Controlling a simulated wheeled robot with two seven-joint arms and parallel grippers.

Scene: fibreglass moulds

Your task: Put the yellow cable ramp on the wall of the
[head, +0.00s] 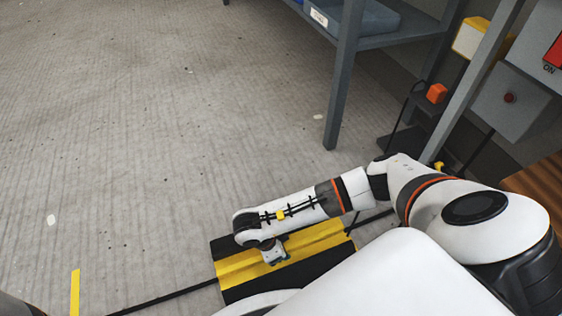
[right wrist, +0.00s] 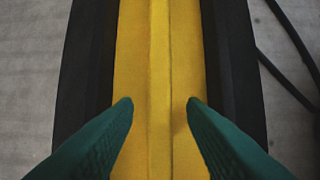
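The yellow cable ramp (head: 322,237), yellow along its middle with black sides, lies on the floor at the lower centre of the head view. It fills the middle of the right wrist view (right wrist: 158,45) lengthwise. My right gripper (head: 273,253) is over the ramp, pointing down. In the right wrist view its two green fingers (right wrist: 159,104) are apart, over the yellow strip, with nothing between them but the ramp's surface below. I cannot tell whether they touch it. My white arm and body hide part of the ramp. My left gripper is not in view.
A black cable (head: 165,298) runs along the floor to the ramp's left side and continues on its right. A grey metal rack (head: 345,80) stands at the back, beside a grey control box (head: 510,105). A yellow floor strip (head: 74,292) lies lower left. The left floor is mostly clear.

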